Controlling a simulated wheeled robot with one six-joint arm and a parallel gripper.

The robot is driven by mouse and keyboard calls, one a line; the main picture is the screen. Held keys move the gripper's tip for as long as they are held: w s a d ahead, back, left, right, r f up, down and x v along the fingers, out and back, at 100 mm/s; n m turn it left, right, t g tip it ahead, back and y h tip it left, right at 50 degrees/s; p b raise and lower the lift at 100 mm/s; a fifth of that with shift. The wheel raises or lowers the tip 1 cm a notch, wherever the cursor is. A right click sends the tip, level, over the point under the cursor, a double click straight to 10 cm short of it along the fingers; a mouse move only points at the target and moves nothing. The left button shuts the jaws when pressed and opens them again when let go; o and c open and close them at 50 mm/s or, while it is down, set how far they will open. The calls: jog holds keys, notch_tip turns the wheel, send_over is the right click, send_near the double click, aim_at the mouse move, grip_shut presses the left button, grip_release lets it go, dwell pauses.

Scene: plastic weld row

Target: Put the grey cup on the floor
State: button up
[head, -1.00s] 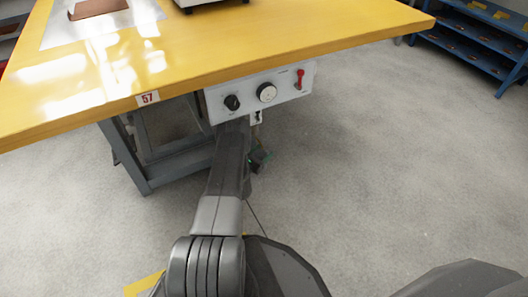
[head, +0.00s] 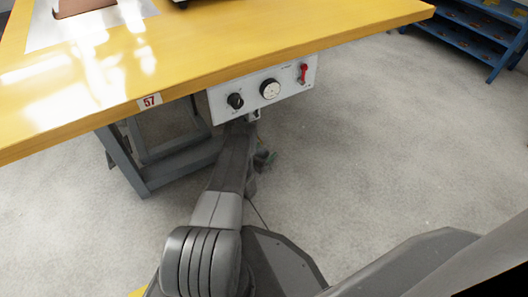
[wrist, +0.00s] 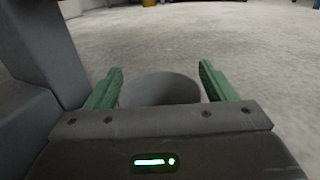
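The grey cup (wrist: 160,88) shows in the wrist view between the two green fingers of my gripper (wrist: 160,68). The fingers lie along opposite sides of its round rim and appear closed on it. The cup's lower part is hidden behind the gripper body. Its height above the floor (wrist: 225,35) cannot be told. In the head view my gripper (head: 264,158) is small and partly hidden by my arm, low beside the table's front edge. The cup cannot be made out there. Bare grey floor (head: 380,150) also fills the right of the head view.
A yellow-topped table (head: 210,55) with a "57" label spans the upper left. A control box (head: 265,90) with knobs and a red lever hangs under its front edge. Grey table legs (head: 135,170) stand left of my arm. A blue shelf (head: 480,35) stands far right.

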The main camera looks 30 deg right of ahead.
jog(key=shift+r, duration=0.1)
jog(key=shift+s+a+r, duration=0.1)
jog(key=shift+a+r, duration=0.05)
jog(key=shift+a, duration=0.05)
jog(key=p+v, duration=0.3)
jog(key=v, duration=0.8)
jog(key=shift+s+a, duration=0.15)
jog(key=shift+a, duration=0.1)
dwell(0.8)
